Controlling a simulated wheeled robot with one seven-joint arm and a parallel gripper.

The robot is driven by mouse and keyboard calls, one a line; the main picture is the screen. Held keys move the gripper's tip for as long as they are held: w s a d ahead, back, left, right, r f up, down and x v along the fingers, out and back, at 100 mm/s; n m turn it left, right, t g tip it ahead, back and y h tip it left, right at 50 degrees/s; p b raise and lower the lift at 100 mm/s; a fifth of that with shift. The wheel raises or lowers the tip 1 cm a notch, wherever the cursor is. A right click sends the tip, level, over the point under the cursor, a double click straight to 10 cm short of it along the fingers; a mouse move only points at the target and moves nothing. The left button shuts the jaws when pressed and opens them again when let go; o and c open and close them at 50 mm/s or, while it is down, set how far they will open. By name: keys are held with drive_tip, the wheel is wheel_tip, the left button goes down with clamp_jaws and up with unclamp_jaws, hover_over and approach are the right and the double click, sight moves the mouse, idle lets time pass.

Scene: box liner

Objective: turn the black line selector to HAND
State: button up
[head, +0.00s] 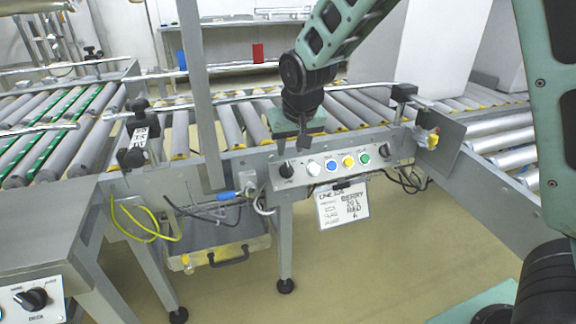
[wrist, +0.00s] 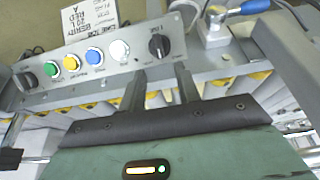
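The black line selector (head: 286,170) is a round knob at the left end of the grey control panel (head: 318,180). It also shows in the wrist view (wrist: 159,46), beside a "LINE" label. Its pointer direction is too small to read surely. My gripper (head: 304,143) is above the panel, just above and right of the knob in the head view. In the wrist view my gripper (wrist: 158,78) is open, its two dark fingers apart with nothing between them. The knob lies beyond the fingertips, apart from them.
White, blue, yellow and green buttons (head: 348,161) sit right of the knob, then another black knob (head: 384,150). A hanging card (head: 343,206) is below. A DECK selector (head: 31,298) is at lower left. A grey post (head: 200,100) and roller conveyors (head: 60,140) stand around.

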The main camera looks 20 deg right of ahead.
sight(288, 165)
drive_tip(key=b+x, duration=0.1)
drive_tip(key=x, duration=0.5)
clamp_jaws()
